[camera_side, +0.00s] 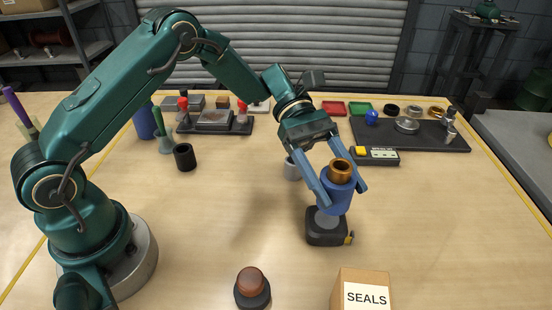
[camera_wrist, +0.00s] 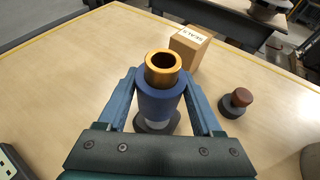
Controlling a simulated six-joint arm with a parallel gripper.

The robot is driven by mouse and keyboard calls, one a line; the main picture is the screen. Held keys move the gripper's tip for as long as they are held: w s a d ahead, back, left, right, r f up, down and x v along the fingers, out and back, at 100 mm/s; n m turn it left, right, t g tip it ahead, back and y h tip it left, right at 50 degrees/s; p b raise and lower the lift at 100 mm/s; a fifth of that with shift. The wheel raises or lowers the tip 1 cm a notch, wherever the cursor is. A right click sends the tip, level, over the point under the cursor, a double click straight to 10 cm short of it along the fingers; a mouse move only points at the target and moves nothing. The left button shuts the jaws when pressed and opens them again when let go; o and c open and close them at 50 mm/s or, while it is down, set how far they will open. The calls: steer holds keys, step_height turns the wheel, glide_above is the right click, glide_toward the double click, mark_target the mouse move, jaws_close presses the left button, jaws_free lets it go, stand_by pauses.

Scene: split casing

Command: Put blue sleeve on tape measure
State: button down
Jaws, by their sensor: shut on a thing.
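The blue sleeve (camera_side: 336,196) is upright between the fingers of my gripper (camera_side: 343,190), with a copper-coloured ring or tube standing out of its top. My gripper is shut on the sleeve from both sides, also in the wrist view (camera_wrist: 160,100). The black tape measure (camera_side: 325,231) sits on the table directly below the sleeve, with its yellow-tipped end to the right. A pale grey round part shows between the sleeve and the tape measure. I cannot tell whether the sleeve touches or surrounds that part. In the wrist view the sleeve hides most of the tape measure.
A SEALS box (camera_side: 362,290) and a brown-topped knob (camera_side: 252,286) stand in front. Trays with parts (camera_side: 455,146) line the back. The table right of the tape measure is clear.

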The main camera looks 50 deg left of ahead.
steer(key=shift+d+f, duration=0.1)
steer(key=shift+f, duration=1.85)
steer(key=shift+f, duration=0.1)
steer(key=shift+c, duration=0.2)
jaws_free()
steer(key=shift+f, duration=0.1)
